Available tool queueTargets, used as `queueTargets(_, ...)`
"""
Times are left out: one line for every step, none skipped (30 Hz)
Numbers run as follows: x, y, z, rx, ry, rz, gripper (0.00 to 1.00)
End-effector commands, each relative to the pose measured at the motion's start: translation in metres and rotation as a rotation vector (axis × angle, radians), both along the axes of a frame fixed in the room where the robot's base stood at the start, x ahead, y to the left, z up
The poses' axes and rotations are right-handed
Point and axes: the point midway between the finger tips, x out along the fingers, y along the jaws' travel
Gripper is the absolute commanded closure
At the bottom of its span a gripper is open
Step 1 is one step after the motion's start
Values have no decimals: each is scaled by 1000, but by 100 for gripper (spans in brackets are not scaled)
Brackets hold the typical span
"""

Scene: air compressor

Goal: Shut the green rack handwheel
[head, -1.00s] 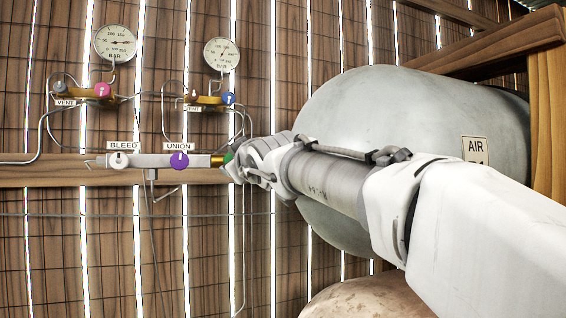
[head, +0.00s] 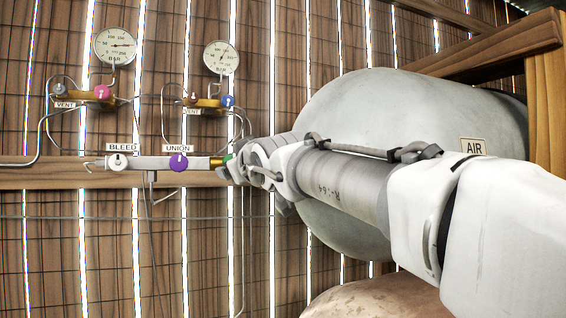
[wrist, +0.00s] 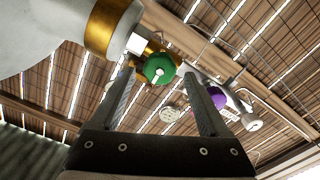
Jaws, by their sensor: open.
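The green handwheel (wrist: 160,69) shows in the wrist view as a round green knob with a pale centre, on a brass fitting. My gripper (wrist: 161,72) is open, and the handwheel appears between its two fingertips, nearer the left one. I cannot tell whether either finger touches it.
The purple UNION knob (head: 178,162) and white BLEED knob (head: 118,161) sit left along the bar. Two gauges (head: 115,45) and brass vent valves (head: 101,93) with thin tubing are above. A large grey AIR tank (head: 385,100) stands behind my arm.

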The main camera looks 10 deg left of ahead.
Motion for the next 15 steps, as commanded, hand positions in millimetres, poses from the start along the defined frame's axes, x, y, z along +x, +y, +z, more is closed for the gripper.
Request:
queueTargets(-2,-3,8,-3,3,-2,21)
queueTargets(-4,-4,8,-2,2,-3,21)
queueTargets(-7,-5,8,-2,1,-2,21)
queueTargets(-8,-7,7,-3,3,-3,21)
queueTargets(-10,-8,7,-3,3,-2,21)
queueTargets(-13,-9,7,-3,3,-2,21)
queueTargets(-15,-10,7,-4,3,-2,21)
queueTargets(-17,-11,7,-4,2,-1,21)
queueTargets(-21,-12,7,-4,1,0,21)
queueTargets(-23,-13,7,-4,1,0,21)
queueTargets(-25,-15,6,-4,2,0,21)
queueTargets(-27,-16,6,-3,2,0,21)
queueTargets(-29,-17,5,-3,3,0,21)
queueTargets(-30,-18,4,-1,2,1,21)
queueTargets(-31,-18,3,-1,2,1,21)
